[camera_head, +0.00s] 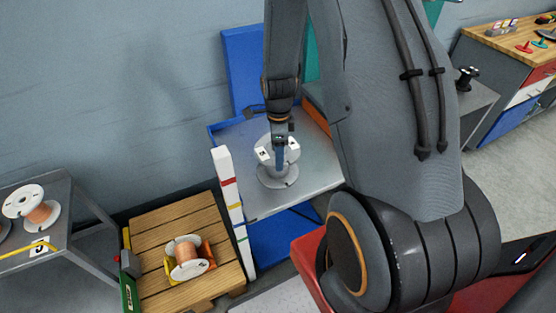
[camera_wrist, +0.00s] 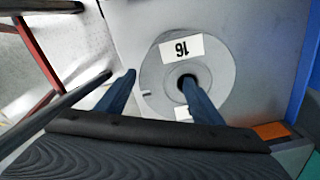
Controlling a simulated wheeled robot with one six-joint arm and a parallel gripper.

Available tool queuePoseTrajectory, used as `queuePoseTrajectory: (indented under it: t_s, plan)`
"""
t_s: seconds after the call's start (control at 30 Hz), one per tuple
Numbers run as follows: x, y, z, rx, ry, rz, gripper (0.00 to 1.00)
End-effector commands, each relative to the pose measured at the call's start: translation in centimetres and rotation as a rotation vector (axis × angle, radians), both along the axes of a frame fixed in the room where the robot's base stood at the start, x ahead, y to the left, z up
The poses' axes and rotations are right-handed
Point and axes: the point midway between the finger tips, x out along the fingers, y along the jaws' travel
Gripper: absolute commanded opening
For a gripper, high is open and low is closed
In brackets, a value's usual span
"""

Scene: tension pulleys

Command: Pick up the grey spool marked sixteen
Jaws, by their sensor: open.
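The grey spool (camera_head: 285,180) stands upright on a grey metal table. In the wrist view its top flange (camera_wrist: 160,77) carries a white label reading 16, upside down. My gripper (camera_head: 280,166) is open, pointing down at the spool. In the wrist view my gripper (camera_wrist: 159,76) has its right fingertip over the dark centre hole; I cannot tell whether it is inside. The left fingertip is just outside the flange's left edge. The fingers hide part of the spool and a second white label.
The grey table (camera_head: 316,178) has a blue back edge. A white post with coloured bands (camera_head: 228,190) stands at its left front. A copper-wound spool (camera_head: 187,257) lies on a wooden pallet (camera_head: 160,223). Another copper spool (camera_head: 40,213) is on a grey table at far left.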

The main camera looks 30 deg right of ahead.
Motion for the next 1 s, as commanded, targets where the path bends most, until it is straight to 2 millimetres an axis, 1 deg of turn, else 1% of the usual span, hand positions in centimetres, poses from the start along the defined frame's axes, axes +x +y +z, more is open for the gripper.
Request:
queuePoseTrajectory:
  t_s: [0.1,0.23,0.4,0.57,0.6,0.67,0.7,0.93,1.0]
  plan:
    - [-0.2,0.1,-1.4,0.001,0.002,0.001,0.61]
    - [-0.2,0.1,-2.7,0.001,0.002,0.001,0.61]
    - [-0.1,0.1,-3.3,0.0,0.0,0.001,0.61]
    - [-0.1,0.1,-3.3,0.0,-0.001,0.002,0.61]
    - [-0.1,0.1,-3.3,0.0,-0.001,0.002,0.59]
    - [-0.1,0.1,-3.3,0.0,0.0,0.002,0.49]
    - [-0.1,0.1,-3.3,0.0,0.0,0.002,0.42]
    - [-0.1,0.1,-3.3,0.0,0.0,0.001,0.04]
    - [0.0,0.1,-3.2,0.0,-0.001,0.001,0.04]
